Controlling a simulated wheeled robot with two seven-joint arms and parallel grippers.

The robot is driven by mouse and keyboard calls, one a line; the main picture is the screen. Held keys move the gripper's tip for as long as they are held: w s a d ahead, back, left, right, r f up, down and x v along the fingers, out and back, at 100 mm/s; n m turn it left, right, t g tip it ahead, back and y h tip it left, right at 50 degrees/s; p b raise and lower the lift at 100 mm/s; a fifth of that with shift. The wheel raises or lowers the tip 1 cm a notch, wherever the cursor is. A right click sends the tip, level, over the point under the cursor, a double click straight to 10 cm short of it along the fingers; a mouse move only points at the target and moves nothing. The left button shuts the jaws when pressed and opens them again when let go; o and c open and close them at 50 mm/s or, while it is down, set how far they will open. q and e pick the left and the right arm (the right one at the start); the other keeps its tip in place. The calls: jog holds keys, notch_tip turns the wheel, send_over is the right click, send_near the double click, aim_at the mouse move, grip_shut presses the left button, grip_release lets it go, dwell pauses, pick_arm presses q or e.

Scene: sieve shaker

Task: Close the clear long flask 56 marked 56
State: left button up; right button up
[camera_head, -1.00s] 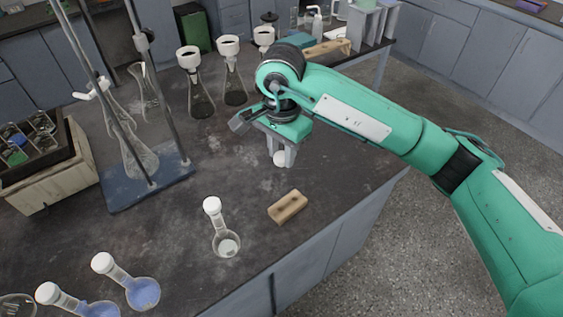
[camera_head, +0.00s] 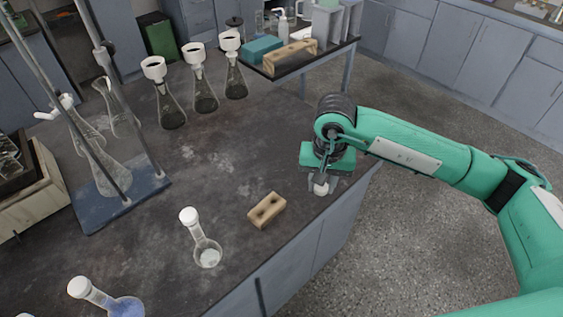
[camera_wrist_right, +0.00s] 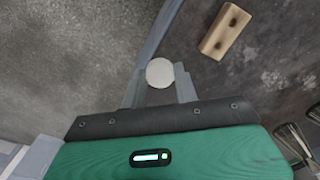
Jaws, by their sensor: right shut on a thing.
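A clear long-necked flask (camera_head: 207,250) stands on the dark bench, with a white cap-like top (camera_head: 189,216) on its neck. No marking on it is readable. My right gripper (camera_head: 322,186) is to the right of this flask, past the wooden block and near the bench's right edge. It is shut on a small white round cap (camera_head: 320,189). In the right wrist view the cap (camera_wrist_right: 160,73) sits between the fingertips, over the bench near its edge. My left gripper is out of view.
A wooden block with two holes (camera_head: 267,210) lies between flask and gripper. A blue-filled flask (camera_head: 122,305) stands at the front left. Several funnel-topped flasks (camera_head: 205,95) stand at the back. A blue-based stand (camera_head: 150,190) is at the left. Mid-bench is clear.

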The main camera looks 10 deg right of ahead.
jog(key=s+d+f+n, duration=0.2)
jog(key=s+d+n, duration=0.1)
jog(key=d, duration=0.3)
jog(key=shift+s+d+f, duration=0.25)
jog(key=shift+s+f, duration=0.05)
jog(key=shift+s, duration=0.15)
